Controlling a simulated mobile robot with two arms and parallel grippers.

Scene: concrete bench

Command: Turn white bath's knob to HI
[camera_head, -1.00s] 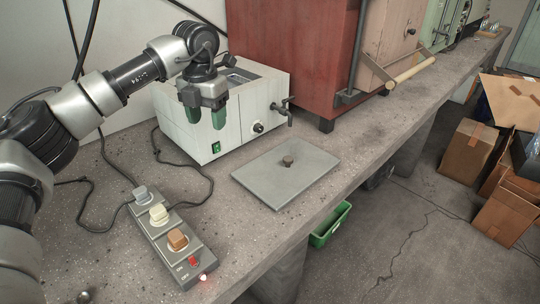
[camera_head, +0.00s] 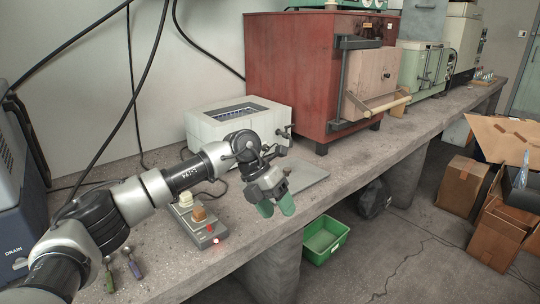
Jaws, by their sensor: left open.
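The white bath (camera_head: 215,124) stands on the bench against the wall, its top opening facing up. Its knob (camera_head: 279,132) shows small on the front, beside the dark tap (camera_head: 289,131); I cannot read its setting. My left gripper (camera_head: 276,207) is open and empty, its two green fingertips apart and pointing down. It hangs in front of the bath, near the bench's front edge and apart from the knob. My left wrist and forearm hide the lower part of the bath's front. My right gripper is not in view.
A grey plate (camera_head: 307,174) lies behind my gripper. A power strip (camera_head: 203,232) with a red switch lies left of it. A red furnace (camera_head: 300,75) stands right of the bath. A blue-grey device (camera_head: 25,190) is at far left. A green bin (camera_head: 325,241) stands on the floor.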

